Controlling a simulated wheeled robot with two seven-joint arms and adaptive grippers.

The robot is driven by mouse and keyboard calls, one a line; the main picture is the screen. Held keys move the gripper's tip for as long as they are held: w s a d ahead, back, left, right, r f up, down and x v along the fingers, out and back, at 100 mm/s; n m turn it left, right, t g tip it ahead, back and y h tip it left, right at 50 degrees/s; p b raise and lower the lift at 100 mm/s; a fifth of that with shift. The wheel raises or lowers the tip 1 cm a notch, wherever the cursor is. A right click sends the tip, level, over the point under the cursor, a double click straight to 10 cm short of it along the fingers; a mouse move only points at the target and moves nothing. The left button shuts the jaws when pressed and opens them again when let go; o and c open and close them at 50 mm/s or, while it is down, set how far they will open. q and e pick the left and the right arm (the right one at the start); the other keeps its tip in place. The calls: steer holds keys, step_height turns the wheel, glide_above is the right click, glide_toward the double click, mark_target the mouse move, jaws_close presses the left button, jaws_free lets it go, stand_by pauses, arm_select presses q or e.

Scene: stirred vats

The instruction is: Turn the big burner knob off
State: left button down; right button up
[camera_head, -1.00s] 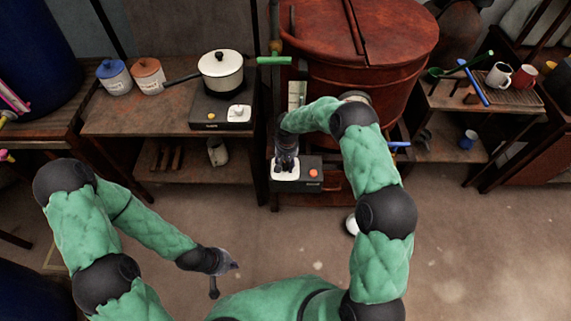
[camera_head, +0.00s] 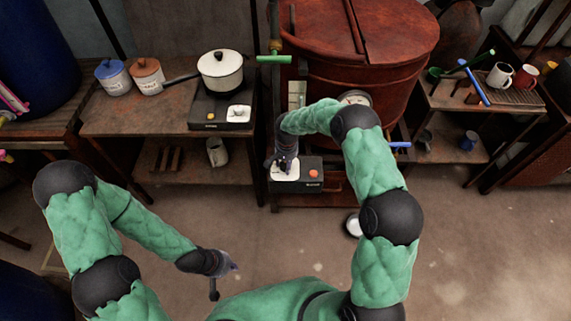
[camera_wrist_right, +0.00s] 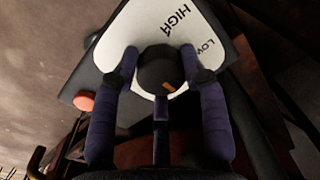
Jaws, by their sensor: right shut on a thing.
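The big burner knob is a round black knob (camera_wrist_right: 160,72) with an orange mark, on a white dial plate (camera_wrist_right: 200,15) printed HIGH and LOW. In the right wrist view, my right gripper (camera_wrist_right: 160,75) has one finger on each side of the knob and is shut on it. In the head view, my right gripper (camera_head: 285,163) is over the white plate of the black control box (camera_head: 312,182) and hides the knob. My left gripper (camera_head: 231,268) hangs low over the floor, away from the box; its fingers are too small to judge.
An orange-red button (camera_head: 314,174) sits beside the plate. The large red vat (camera_head: 350,85) stands behind. On the left table, a pot (camera_head: 220,72) sits on a smaller burner with its own knob (camera_head: 238,112). A green-handled valve (camera_head: 273,60) rises beside the vat.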

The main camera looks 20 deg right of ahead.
steer(key=shift+s+a+f, duration=0.1)
steer(key=shift+s+f, duration=0.05)
steer(key=shift+s, duration=0.1)
steer(key=o, duration=1.1)
steer(key=shift+o, duration=0.2)
steer(key=shift+w, duration=0.1)
steer(key=shift+w+r, duration=0.1)
steer(key=shift+r, duration=0.2)
step_height(320, 180, up, 12)
steer(key=shift+d+f, duration=0.2)
steer(key=shift+d, duration=0.05)
